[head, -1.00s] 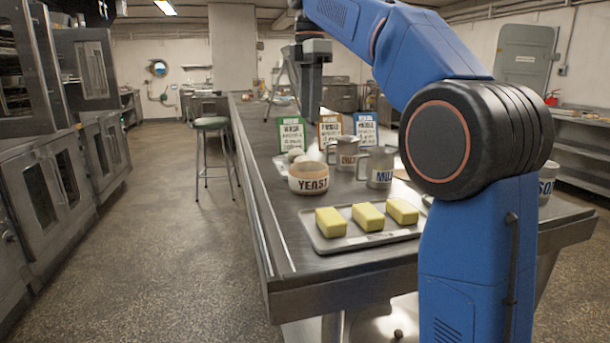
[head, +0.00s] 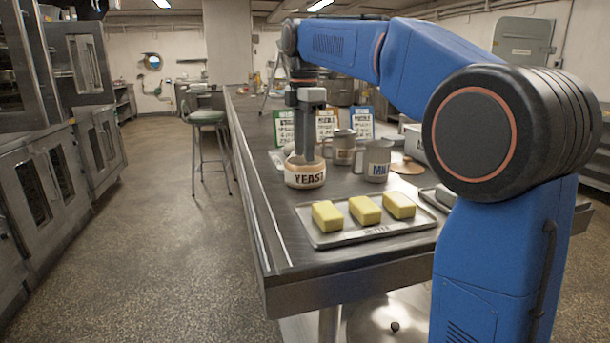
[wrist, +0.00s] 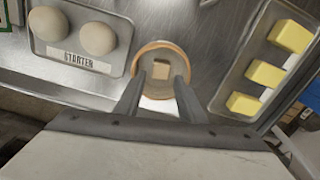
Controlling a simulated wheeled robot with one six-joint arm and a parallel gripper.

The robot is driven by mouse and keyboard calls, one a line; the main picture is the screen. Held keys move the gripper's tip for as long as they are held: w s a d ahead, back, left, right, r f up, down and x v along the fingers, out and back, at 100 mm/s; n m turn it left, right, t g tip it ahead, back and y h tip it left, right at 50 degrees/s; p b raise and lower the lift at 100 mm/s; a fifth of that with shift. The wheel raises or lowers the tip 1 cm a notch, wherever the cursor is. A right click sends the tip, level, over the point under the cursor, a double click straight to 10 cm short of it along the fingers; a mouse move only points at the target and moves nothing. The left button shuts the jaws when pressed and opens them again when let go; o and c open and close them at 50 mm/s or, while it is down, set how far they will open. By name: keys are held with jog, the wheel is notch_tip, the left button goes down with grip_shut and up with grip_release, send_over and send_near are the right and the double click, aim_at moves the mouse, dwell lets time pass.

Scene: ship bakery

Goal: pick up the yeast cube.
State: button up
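The yeast cube (wrist: 161,70) is a small tan block inside the round bowl labelled YEAST (wrist: 140,58) in the wrist view. In the head view the bowl (head: 306,180) stands on the steel table, and the cube is hidden inside it. My gripper (wrist: 158,85) is above the bowl with its two fingers apart and nothing between them but the view of the cube. In the head view my gripper (head: 304,150) points straight down at the bowl's mouth; how deep the fingertips reach is hard to tell.
A tray with several yellow butter blocks (head: 365,210) lies in front of the bowl. The starter tray (wrist: 78,55) with two dough balls is beside it. Metal jugs (head: 377,160) and standing recipe cards (head: 325,123) are close behind and right. A stool (head: 206,118) stands left of the table.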

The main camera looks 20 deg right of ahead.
jog(key=shift+d+f, duration=0.1)
jog(key=shift+f, duration=2.6)
jog(key=c, duration=0.8)
notch_tip(320, 180, up, 10)
jog(key=shift+r, duration=0.1)
